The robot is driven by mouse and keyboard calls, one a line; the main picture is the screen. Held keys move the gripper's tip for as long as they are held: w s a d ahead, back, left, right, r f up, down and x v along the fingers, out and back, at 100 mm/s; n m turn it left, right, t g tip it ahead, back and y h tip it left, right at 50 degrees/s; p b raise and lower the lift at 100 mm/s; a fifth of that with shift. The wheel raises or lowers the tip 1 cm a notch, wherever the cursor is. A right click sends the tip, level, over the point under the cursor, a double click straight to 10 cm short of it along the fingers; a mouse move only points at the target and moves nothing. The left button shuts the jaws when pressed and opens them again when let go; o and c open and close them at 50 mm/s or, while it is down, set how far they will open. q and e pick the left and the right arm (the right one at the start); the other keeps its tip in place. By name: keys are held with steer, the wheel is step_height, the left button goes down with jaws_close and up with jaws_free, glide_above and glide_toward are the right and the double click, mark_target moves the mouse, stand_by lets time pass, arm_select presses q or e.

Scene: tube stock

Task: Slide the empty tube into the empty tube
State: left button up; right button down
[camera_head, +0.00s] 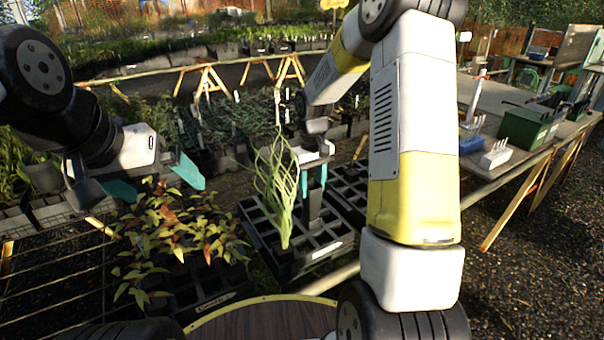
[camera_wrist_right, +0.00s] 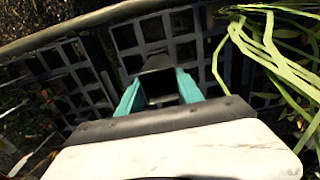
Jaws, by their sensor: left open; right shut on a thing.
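My right gripper (camera_head: 313,184) points down over a black tray (camera_head: 322,253) and is shut on a dark, square, empty tube (camera_head: 313,208). The tube hangs upright over the tray's open cells; I cannot tell whether its lower end is inside a cell or another tube. In the right wrist view the teal fingers (camera_wrist_right: 158,86) sit on both sides of the tube's open mouth (camera_wrist_right: 159,88). A second empty tube cannot be told apart from the tray's dark cells. My left gripper (camera_head: 153,183) is open and empty above the reddish-leaved plants.
A tall pale-green plant (camera_head: 281,192) stands in the tray close left of the right gripper. A bench at right holds a green box (camera_head: 528,128) and a white rack (camera_head: 496,155).

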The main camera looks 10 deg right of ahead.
mark_target(312, 199)
steer(key=shift+f, duration=2.55)
steer(key=shift+f, duration=0.1)
steer(key=c, duration=0.7)
jaws_free()
step_height(312, 199, up, 8)
steer(key=shift+f, duration=0.1)
